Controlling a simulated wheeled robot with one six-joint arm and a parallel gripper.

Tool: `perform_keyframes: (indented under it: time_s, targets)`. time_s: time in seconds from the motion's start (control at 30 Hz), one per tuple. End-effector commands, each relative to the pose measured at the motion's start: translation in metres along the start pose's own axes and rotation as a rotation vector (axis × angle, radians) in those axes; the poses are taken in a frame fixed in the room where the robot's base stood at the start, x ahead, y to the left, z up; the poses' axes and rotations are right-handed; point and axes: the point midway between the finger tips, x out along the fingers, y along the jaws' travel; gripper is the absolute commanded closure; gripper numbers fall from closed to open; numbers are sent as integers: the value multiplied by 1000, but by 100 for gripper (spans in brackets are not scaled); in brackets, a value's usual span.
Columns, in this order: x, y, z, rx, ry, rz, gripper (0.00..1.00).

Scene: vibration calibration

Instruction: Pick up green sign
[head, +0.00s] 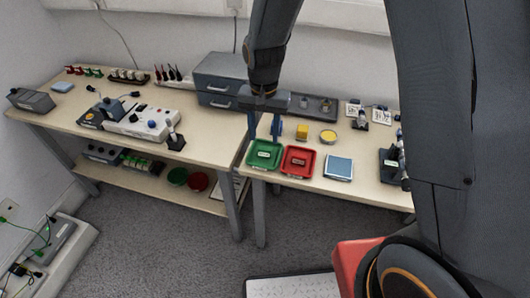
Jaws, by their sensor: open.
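A green tray (253,164) lies near the front left of the right table. A small pale plate with dark marking (264,154) sits in it; it may be the green sign, but it is too small to read. My gripper (264,127) hangs from above with its fingers apart, just above and behind the green tray in the picture. Nothing shows between the fingers. I cannot tell its exact height above the tray.
A red tray (299,171) with a similar plate stands close to the right. A blue-grey square pad (338,168), a yellow block (302,132) and a round yellow-topped dish (328,136) are nearby. Grey drawers (219,83) stand behind left.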

Motion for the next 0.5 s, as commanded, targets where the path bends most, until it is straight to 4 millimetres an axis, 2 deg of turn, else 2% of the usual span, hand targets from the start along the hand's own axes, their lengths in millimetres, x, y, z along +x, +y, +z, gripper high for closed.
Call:
perform_keyframes:
  time_s: [0.5]
  targets:
    - [53,2,1,0,-1,1,56]
